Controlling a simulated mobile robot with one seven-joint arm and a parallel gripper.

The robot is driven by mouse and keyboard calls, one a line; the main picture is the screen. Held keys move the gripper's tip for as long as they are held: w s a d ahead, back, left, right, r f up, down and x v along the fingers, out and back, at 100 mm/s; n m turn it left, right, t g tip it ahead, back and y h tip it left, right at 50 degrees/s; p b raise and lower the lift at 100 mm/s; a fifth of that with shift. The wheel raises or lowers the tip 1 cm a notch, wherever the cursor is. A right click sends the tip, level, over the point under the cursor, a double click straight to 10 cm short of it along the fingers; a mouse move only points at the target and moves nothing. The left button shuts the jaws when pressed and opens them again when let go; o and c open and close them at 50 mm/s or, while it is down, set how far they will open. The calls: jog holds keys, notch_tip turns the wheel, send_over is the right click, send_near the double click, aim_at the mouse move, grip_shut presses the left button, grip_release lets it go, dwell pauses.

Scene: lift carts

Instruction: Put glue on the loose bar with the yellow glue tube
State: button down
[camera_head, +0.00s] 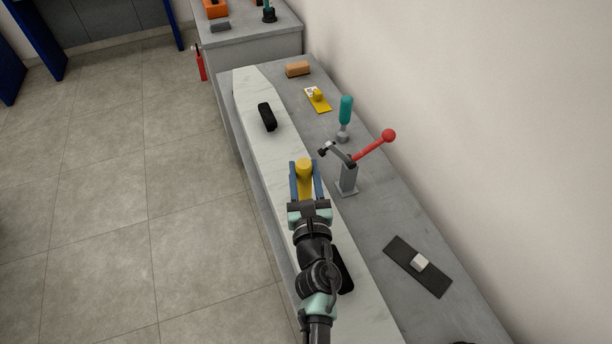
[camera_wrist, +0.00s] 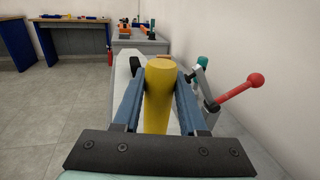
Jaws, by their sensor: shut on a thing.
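My gripper (camera_head: 305,180) is shut on the yellow glue tube (camera_head: 304,166), with one blue finger on each side. The tube is above the long white board (camera_head: 245,86) on the bench. In the wrist view the tube (camera_wrist: 159,95) stands up between the fingers; its lower end is hidden. A short black bar (camera_head: 267,117) lies on the board's far part, apart from the tube. A second black piece (camera_head: 344,268) shows near my arm, partly hidden by it. I cannot tell which one is the loose bar. I see no glue on either.
A toggle clamp with a red-knobbed lever (camera_head: 389,136) stands right of my gripper. Behind it are a teal-handled tool (camera_head: 346,108), a yellow card (camera_head: 318,100) and a brown block (camera_head: 297,69). A dark plate (camera_head: 403,258) lies at front right. The wall borders the bench.

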jog(key=shift+w+a+f, duration=0.15)
jog(key=shift+w+a, duration=0.05)
jog(key=shift+w, duration=0.35)
jog(key=w+a+b, duration=0.4)
jog(key=w+b, duration=0.3)
jog(key=w, duration=0.5)
jog(key=shift+w+b, duration=0.3)
jog(key=shift+b, duration=0.1)
dwell(1.4)
jog(key=shift+s, duration=0.1)
jog(key=shift+s+d+r+p, duration=0.1)
jog(key=shift+s+d+p, duration=0.95)
jog(key=shift+s, duration=1.7)
jog(key=shift+s+d+r+p, duration=0.1)
jog(key=shift+s+d+p, duration=0.95)
jog(key=shift+s, duration=1.75)
jog(key=shift+s+d+r+p, duration=0.1)
jog(key=shift+s+d+p, duration=0.5)
jog(key=shift+s+p, duration=1.55)
jog(key=shift+s+f+b, duration=0.1)
jog(key=shift+s+b, duration=0.45)
jog(key=shift+b, duration=0.15)
